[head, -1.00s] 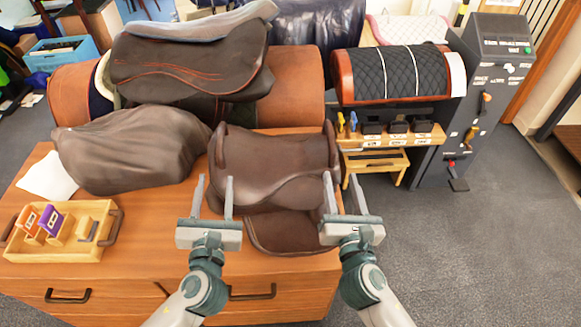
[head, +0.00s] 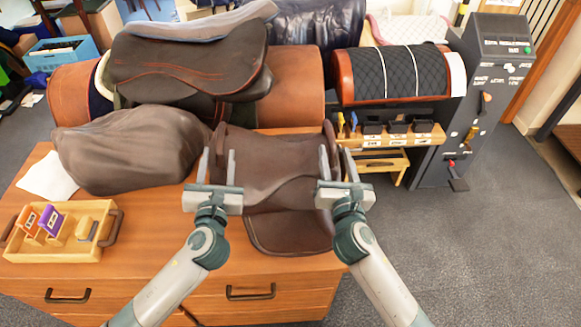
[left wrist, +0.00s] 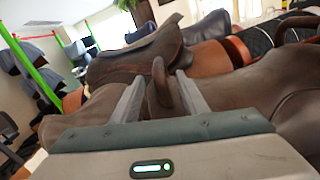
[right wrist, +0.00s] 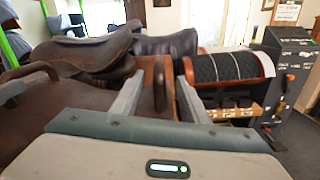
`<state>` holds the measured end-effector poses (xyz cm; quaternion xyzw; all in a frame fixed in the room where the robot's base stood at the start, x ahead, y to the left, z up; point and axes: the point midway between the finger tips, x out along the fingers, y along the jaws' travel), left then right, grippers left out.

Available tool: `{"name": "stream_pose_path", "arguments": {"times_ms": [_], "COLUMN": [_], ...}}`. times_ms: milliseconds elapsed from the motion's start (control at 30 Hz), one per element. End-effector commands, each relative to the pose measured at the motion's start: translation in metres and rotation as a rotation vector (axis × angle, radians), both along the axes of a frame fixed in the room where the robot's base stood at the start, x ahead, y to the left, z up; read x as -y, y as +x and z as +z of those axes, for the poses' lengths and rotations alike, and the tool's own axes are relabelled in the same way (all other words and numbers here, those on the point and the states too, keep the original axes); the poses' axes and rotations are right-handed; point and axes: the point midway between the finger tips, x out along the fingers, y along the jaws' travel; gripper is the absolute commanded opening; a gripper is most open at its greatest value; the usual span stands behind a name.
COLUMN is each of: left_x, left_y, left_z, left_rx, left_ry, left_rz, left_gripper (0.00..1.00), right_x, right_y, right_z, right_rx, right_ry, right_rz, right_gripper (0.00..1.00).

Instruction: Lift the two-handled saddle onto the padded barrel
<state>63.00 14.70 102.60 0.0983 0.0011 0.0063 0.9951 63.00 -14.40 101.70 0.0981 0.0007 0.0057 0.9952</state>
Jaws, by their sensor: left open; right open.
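The brown two-handled saddle (head: 275,160) rests on the front right of the wooden chest. My left gripper (head: 218,166) is open at its left side; in the left wrist view the left handle (left wrist: 160,86) stands between the fingers. My right gripper (head: 335,163) is open at its right side; in the right wrist view the right handle (right wrist: 158,84) stands between the fingers. Neither gripper is closed on a handle. The padded barrel (head: 372,77), black and quilted with white lines and brown ends, is at the back right.
A covered brown saddle shape (head: 130,150) lies just left of the saddle. A wooden tray (head: 60,254) with coloured pieces is at the chest's left front. Another saddle (head: 185,72) sits on a brown roll behind. A dark control panel (head: 480,100) stands right of the barrel.

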Motion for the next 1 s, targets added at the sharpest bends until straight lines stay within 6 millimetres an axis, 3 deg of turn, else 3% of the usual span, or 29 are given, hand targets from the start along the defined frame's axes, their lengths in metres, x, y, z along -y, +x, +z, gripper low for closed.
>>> {"name": "stream_pose_path", "arguments": {"times_ms": [300,500,1000], "left_x": [-0.001,-0.001,-0.001], "left_y": [0.053,0.076,0.086], "left_z": [0.001,0.0,0.0], "left_rx": [0.002,0.001,0.001], "left_ry": [0.0,-0.001,-0.001], "left_rz": [0.001,0.0,0.0], "left_gripper": [0.4,0.4,0.4], "right_x": [-0.001,-0.001,-0.001], "right_y": [0.053,0.076,0.086], "right_z": [0.001,0.0,0.0], "right_rx": [0.002,0.0,0.0], "right_ry": [0.0,0.0,0.0], "right_rz": [0.0,0.0,0.001], "right_gripper": [0.41,0.41,0.41]}}
